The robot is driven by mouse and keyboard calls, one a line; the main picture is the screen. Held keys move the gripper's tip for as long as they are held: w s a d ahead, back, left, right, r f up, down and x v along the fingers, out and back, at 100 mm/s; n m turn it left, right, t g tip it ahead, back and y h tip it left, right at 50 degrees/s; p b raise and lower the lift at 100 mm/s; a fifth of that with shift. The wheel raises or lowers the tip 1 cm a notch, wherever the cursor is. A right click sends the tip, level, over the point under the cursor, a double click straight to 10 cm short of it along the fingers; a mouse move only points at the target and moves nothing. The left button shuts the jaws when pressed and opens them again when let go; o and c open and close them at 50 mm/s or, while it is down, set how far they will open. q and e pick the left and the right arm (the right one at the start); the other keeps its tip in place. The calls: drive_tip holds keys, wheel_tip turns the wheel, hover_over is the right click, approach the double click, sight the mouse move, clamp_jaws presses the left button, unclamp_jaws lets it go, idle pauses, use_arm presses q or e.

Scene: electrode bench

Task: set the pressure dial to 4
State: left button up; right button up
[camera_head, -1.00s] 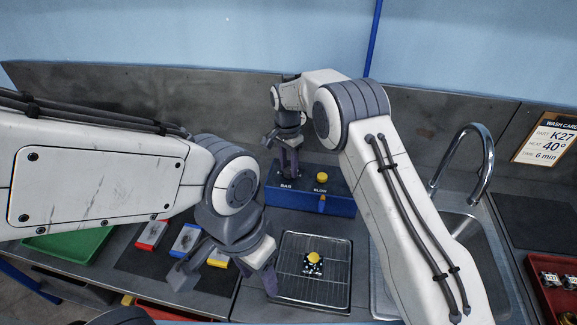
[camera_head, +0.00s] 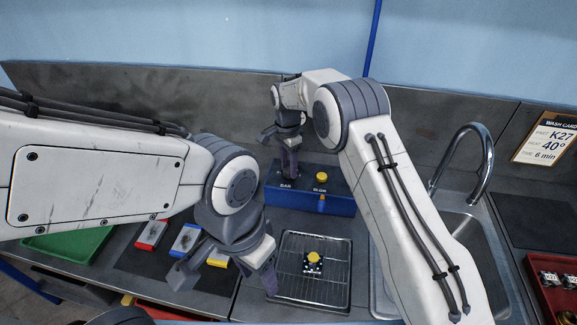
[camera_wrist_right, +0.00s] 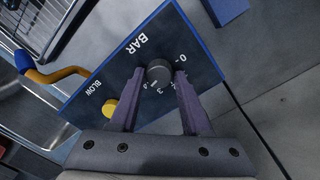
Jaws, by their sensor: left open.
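The blue pressure box (camera_head: 335,203) stands at the back of the bench, with a BAR label and a numbered scale. My right gripper (camera_head: 285,172) reaches down to its left part from above. In the right wrist view the dark round pressure dial (camera_wrist_right: 158,72) sits between the fingertips of my right gripper (camera_wrist_right: 160,78), which close on its sides. The fingers hide part of the scale; 0 and 3 show, and the pointer's exact setting is hard to read. My left gripper (camera_head: 228,275) is open and empty over the front of the bench, away from the box.
A yellow BLOW button (camera_head: 321,177) is right of the dial, above an orange nozzle (camera_head: 321,203). A wire-rack tray (camera_head: 318,290) holds a small part with a yellow top (camera_head: 313,258). A sink (camera_head: 480,255) is right, a green tray (camera_head: 70,243) left. A wash card (camera_head: 548,140) hangs on the wall.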

sight(288, 168)
drive_tip(key=shift+o, duration=0.9)
wheel_tip(288, 168, up, 10)
drive_tip(key=b, duration=0.2)
drive_tip(key=shift+w+a+r, duration=0.15)
drive_tip(key=shift+w+r, duration=0.05)
drive_tip(key=shift+r, duration=0.05)
